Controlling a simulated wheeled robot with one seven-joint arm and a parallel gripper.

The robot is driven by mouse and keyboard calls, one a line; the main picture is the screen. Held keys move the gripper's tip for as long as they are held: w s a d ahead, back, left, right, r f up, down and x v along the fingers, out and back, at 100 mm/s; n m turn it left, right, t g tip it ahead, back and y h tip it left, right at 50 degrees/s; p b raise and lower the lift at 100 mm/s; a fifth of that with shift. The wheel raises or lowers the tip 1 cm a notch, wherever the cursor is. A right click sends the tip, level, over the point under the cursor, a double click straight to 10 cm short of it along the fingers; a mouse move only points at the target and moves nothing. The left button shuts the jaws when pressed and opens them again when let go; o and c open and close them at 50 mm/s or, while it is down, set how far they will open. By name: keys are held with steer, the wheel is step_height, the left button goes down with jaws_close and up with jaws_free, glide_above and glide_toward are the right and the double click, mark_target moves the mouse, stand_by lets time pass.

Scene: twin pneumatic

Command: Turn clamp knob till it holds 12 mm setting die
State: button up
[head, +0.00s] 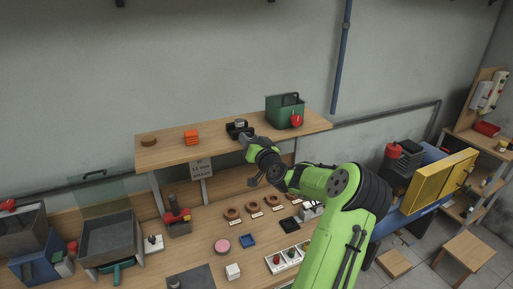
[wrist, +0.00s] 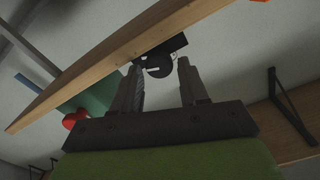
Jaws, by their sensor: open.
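A black clamp (head: 238,126) stands on the front edge of the wooden shelf in the head view. In the wrist view, the dark clamp body (wrist: 172,46) juts past the shelf edge, and its round dark knob (wrist: 158,69) shows between my fingertips. My gripper (wrist: 160,66) is open, with a gap on each side of the knob; no contact is visible. In the head view, my gripper (head: 246,141) is just in front of the clamp and partly hides it. The setting die and the clamp's jaw gap cannot be made out.
The shelf (head: 174,151) runs close beside my fingers. A "12 mm" sign (head: 200,169) hangs below. The bench underneath carries several small parts and trays.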

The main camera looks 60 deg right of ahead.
steer(key=b+v, duration=0.5)
steer(key=v, duration=1)
steer(key=shift+f, duration=0.1)
